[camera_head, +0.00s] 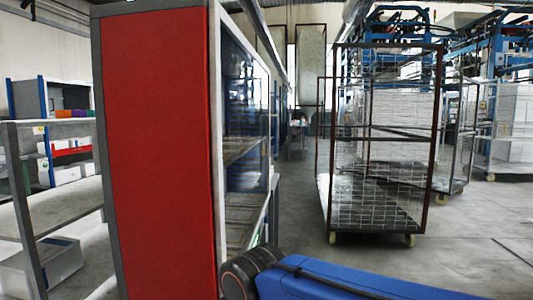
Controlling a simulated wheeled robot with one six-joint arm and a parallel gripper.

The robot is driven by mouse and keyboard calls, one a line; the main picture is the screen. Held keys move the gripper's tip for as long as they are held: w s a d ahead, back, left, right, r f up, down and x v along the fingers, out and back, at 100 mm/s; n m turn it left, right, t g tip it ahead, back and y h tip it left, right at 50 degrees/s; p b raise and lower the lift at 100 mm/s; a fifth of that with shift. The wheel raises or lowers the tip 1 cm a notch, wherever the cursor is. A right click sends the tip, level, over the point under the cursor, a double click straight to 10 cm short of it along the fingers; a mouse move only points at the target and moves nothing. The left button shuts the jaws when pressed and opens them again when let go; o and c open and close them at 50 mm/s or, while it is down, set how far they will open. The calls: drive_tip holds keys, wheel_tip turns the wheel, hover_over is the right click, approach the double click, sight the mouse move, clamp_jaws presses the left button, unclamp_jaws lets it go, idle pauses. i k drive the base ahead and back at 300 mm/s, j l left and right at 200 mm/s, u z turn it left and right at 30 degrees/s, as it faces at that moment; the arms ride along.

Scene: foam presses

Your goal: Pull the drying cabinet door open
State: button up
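A tall cabinet with a red side panel (158,150) and grey edges stands close in front of me, left of centre. It looks like the drying cabinet. Its front faces right and shows at a steep slant, with a grey frame around a glassy pane (243,100). Shelves show behind the pane. I cannot make out a handle or tell whether the door is shut or ajar. My blue arm link with its black joint crosses the bottom right, in front of the cabinet's lower front corner. My gripper is not in view.
A wheeled wire cage trolley (375,205) stands right of the cabinet, with more loaded trolleys behind it. Grey shelving (60,210) with a pale bin (45,268) stands at left. Blue machinery (400,30) fills the back. Grey floor (300,225) is free between cabinet and trolley.

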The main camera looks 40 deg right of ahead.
sight(218, 16)
drive_tip(key=k+l, duration=0.1)
drive_tip(key=l, duration=0.5)
drive_tip(key=k+l+z, duration=0.15)
drive_tip(key=l, duration=0.45)
drive_tip(key=i+l, duration=0.35)
drive_tip(key=l, duration=0.15)
drive_tip(key=i+l+z, duration=0.1)
drive_tip(key=i+l, duration=0.25)
drive_tip(key=l, duration=0.1)
